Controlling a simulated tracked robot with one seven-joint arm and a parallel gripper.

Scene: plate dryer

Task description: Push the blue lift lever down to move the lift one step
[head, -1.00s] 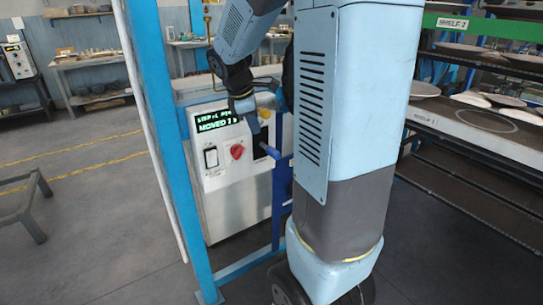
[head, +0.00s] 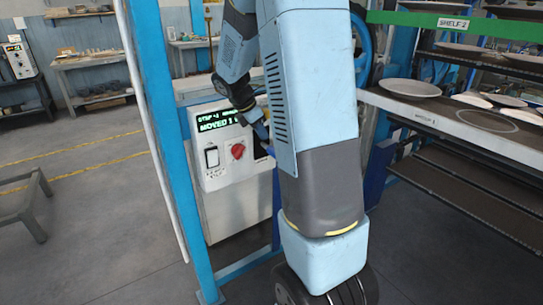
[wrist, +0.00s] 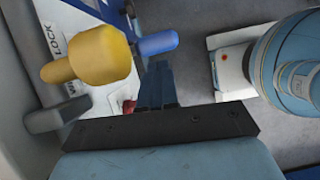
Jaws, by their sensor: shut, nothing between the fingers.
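The blue lift lever (wrist: 157,43) shows in the wrist view as a short rounded bar just beyond my fingertips. My gripper (wrist: 157,68) is shut and empty, with its fingers pointing toward the lever. I cannot tell whether they touch it. In the head view my gripper (head: 261,128) is in front of the right side of the white control box (head: 230,210), and the lever's end (head: 269,150) shows just below it. The arm hides part of this area. The box's display (head: 216,122) reads "MOVED 1"; its upper line is too small to read surely.
A yellow knob (wrist: 95,58) stands left of the lever, near a "LOCK" label. A red knob (head: 238,151) and a switch (head: 211,157) are on the box's front. A blue post (head: 165,150) stands left of the box. Shelves with plates (head: 410,88) are at the right.

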